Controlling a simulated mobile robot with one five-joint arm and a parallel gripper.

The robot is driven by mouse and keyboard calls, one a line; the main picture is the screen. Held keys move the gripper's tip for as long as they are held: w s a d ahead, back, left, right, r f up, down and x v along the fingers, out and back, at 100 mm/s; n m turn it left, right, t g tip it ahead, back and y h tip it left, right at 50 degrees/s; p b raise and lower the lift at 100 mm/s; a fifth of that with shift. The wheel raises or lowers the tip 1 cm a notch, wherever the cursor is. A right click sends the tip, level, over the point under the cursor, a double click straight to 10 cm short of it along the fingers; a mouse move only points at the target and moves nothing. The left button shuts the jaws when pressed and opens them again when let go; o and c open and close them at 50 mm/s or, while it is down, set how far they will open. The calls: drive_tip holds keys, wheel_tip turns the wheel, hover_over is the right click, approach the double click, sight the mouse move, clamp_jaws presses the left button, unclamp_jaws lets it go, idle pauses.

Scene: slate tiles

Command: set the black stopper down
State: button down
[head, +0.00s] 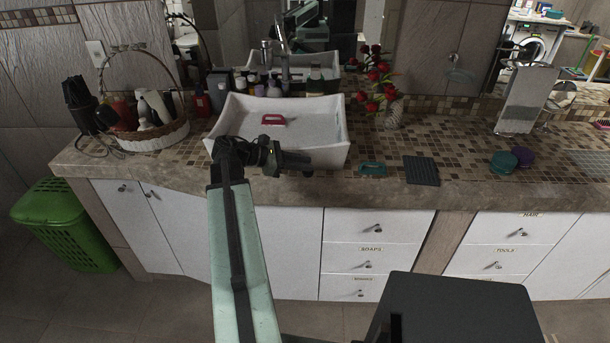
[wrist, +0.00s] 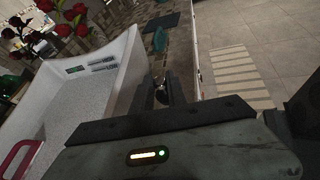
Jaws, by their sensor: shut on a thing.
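My gripper (head: 300,160) is in front of the near wall of the white basin, by its right part, above the counter's front edge. It is shut on a small dark thing, taken to be the black stopper (wrist: 162,97), which shows between the fingertips (wrist: 164,88) in the wrist view. The stopper is mostly hidden by the fingers, and its shape is hard to make out. In the head view it is a small dark spot below the fingertips. I cannot tell whether it touches the counter.
The white basin (head: 222,127) holds a red-handled thing (head: 272,119). Right of it on the tiled counter (head: 450,160) lie a teal-handled thing (head: 372,168), a black ribbed mat (head: 421,170), and teal (head: 503,162) and purple (head: 522,156) round things. A flower vase (head: 393,115) stands behind.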

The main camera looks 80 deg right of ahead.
sight(304, 172)
drive_tip(key=f+b, duration=0.4)
drive_tip(key=shift+s+d, duration=0.2)
drive_tip(key=shift+r, duration=0.2)
drive_tip(key=shift+f, duration=0.2)
drive_tip(key=c, duration=1.3)
unclamp_jaws()
drive_tip(key=shift+r, duration=0.15)
